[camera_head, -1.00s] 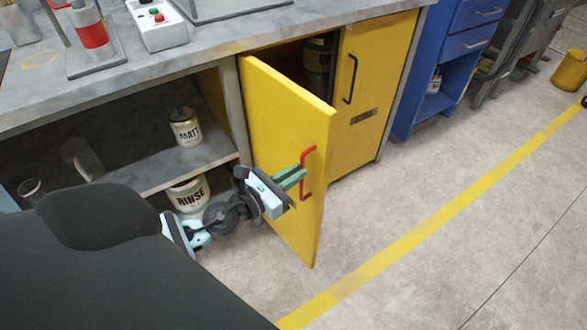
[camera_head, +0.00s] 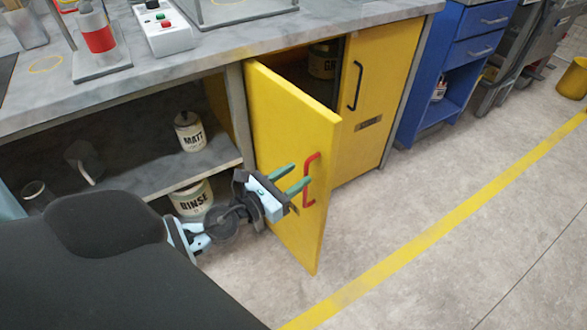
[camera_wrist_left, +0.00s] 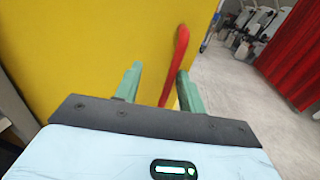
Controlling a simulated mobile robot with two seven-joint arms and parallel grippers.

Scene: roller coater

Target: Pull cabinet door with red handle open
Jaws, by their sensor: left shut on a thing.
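The yellow cabinet door (camera_head: 285,130) stands partly open, swung out from the workbench front, with its inside dark behind it. Its red handle (camera_head: 307,180) is an upright bar near the door's free edge. My left gripper (camera_head: 294,176) is at the handle, with its two green fingers spread apart. In the left wrist view, the red handle (camera_wrist_left: 180,50) shows between the fingers, closer to the right one, with space beside the left one. My right gripper is not in view.
A second yellow door (camera_head: 370,95) with a dark handle is shut to the right. A blue drawer cabinet (camera_head: 445,70) stands beyond it. Cans marked MATT (camera_head: 190,132) and RINSE (camera_head: 192,198) are on the left shelves. The floor (camera_head: 440,250) at the right is clear.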

